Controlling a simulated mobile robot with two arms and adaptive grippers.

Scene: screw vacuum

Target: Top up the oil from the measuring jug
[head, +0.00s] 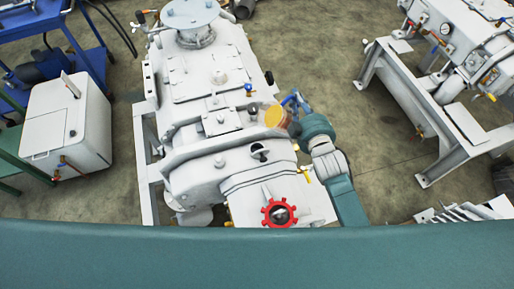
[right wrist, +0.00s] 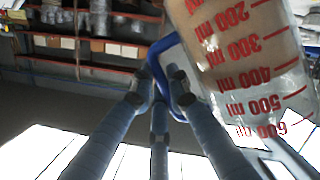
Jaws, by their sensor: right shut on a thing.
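The clear measuring jug (right wrist: 245,55) has red ml marks and a blue handle (right wrist: 160,75). My right gripper (right wrist: 157,92) is shut on this handle. In the head view my right gripper (head: 298,112) is at the right side of the white screw vacuum pump (head: 205,75), and the jug (head: 276,117) shows amber oil. The jug looks tilted to the left above the pump's top. I cannot tell whether oil is flowing. A dark round fitting (head: 252,108) lies just left of the jug. My left gripper is out of view.
A red handwheel (head: 279,213) is on the pump's near end. A white cabinet (head: 66,122) and a blue cart (head: 55,35) stand left. Another white machine on a frame (head: 440,75) stands right. Bare floor (head: 330,60) lies between the machines.

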